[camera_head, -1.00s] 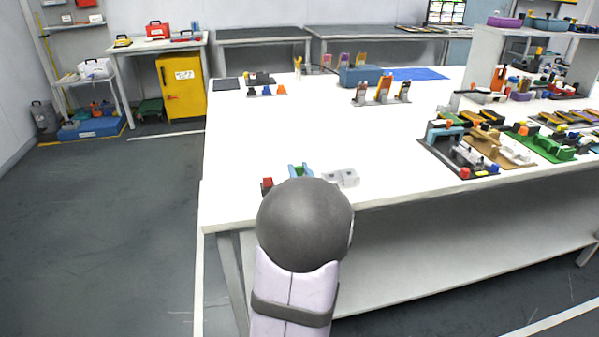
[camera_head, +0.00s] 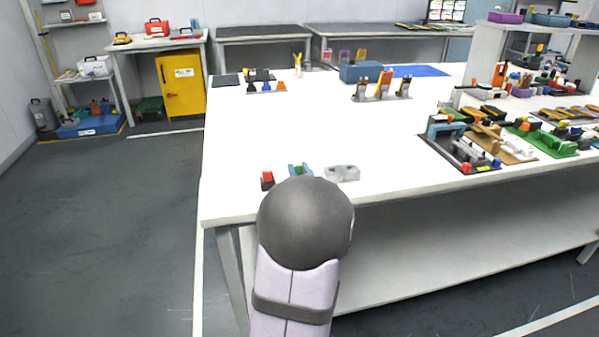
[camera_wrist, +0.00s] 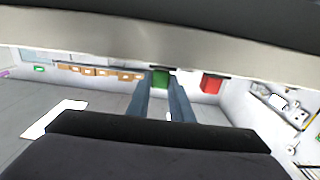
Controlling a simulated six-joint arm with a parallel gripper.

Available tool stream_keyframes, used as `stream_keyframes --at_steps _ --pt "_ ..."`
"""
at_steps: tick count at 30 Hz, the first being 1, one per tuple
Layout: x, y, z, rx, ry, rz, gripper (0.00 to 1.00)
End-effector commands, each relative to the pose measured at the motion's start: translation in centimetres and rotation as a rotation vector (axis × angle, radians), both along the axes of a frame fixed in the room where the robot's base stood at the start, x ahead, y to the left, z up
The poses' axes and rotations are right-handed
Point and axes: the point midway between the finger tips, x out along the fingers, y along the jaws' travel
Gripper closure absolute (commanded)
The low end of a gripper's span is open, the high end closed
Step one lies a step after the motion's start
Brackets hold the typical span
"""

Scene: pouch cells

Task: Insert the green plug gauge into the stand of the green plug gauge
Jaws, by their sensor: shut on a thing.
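My gripper (camera_wrist: 160,100) shows in the wrist view as two blue-grey fingers, shut on the green plug gauge (camera_wrist: 160,78), a small green block at their tips. In the head view the green gauge (camera_head: 299,169) shows as a small patch between light-blue parts, just beyond my grey arm joint, which hides the rest. I cannot tell how far it is from the table. A light grey block (camera_head: 342,173) with rounded hollows lies just right of it. I cannot tell for sure which piece is the stand of the green gauge.
A red block (camera_head: 267,180) stands just left of the gauge; it also shows in the wrist view (camera_wrist: 210,83). The white table (camera_head: 250,140) is clear beyond. Fixtures (camera_head: 465,150) crowd its right side, and small racks stand farther back.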

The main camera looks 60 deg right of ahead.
Motion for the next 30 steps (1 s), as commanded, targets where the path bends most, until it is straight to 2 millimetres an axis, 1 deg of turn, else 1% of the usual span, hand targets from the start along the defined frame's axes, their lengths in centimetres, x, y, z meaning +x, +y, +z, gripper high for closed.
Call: stream_keyframes --at_steps 10,11,12,13,23,26,30 --pt "0.0 0.0 -0.5 0.000 0.000 0.000 1.00" --pt "0.0 0.0 -0.5 0.000 0.000 0.000 0.76" --pt "0.0 0.0 -0.5 0.000 0.000 0.000 0.66" --pt "0.0 0.0 -0.5 0.001 0.001 0.000 0.59" --pt "-0.1 0.1 -0.5 0.001 0.001 0.000 0.59" --pt "-0.5 0.4 -0.5 0.000 0.000 -0.002 0.59" --pt "-1.5 1.4 -0.5 0.001 0.001 -0.002 0.59"
